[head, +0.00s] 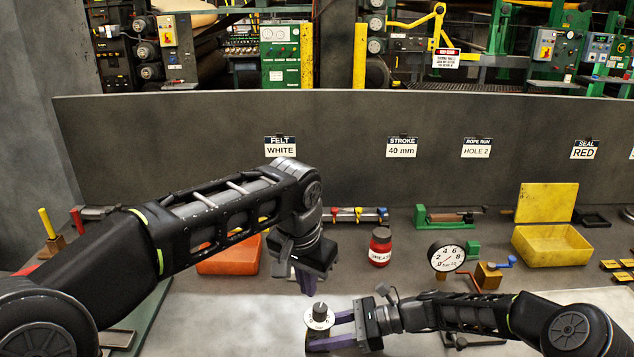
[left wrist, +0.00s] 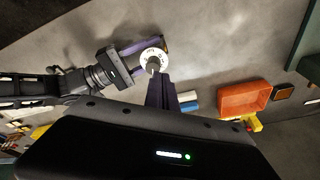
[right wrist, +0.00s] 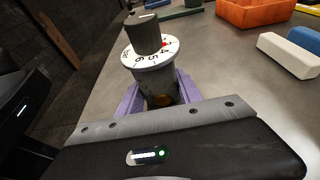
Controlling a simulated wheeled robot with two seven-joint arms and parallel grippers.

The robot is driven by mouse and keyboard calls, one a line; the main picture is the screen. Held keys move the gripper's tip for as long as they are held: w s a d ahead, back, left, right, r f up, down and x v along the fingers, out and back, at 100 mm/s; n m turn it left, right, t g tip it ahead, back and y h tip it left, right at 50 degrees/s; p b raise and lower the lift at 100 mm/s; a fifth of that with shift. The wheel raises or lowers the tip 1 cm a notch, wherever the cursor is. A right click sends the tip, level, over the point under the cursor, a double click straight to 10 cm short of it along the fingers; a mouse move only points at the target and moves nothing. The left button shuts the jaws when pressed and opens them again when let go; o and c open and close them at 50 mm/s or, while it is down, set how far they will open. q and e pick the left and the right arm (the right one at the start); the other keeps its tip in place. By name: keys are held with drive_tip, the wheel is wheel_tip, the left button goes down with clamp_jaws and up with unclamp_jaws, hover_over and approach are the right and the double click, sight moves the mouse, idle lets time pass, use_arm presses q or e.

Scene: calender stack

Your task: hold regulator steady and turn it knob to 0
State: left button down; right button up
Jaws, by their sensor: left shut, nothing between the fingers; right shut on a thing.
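My left gripper (head: 301,284) is shut and empty, above and slightly left of the knob. Which number the knob points to is unclear.
An orange bin (head: 230,262) sits behind my left arm. A red grease jar (head: 380,247), a round gauge (head: 446,258) and a yellow box (head: 551,245) stand farther back and right. A grey wall with label cards closes the bench's rear.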

sight(320, 312)
use_arm(q)
drive_tip(key=shift+f, duration=0.1)
drive_tip(key=shift+a+f, duration=0.2)
drive_tip(key=shift+f, duration=3.25)
drive_tip(key=shift+d, duration=0.15)
drive_tip(key=shift+s+d, duration=0.15)
drive_tip(key=shift+d, duration=0.15)
drive_tip(key=shift+s+d, duration=0.25)
drive_tip(key=shift+d, duration=0.15)
drive_tip(key=shift+d, duration=0.4)
drive_tip(key=shift+s, duration=0.2)
drive_tip(key=shift+s+a, duration=0.1)
drive_tip(key=shift+s, duration=0.2)
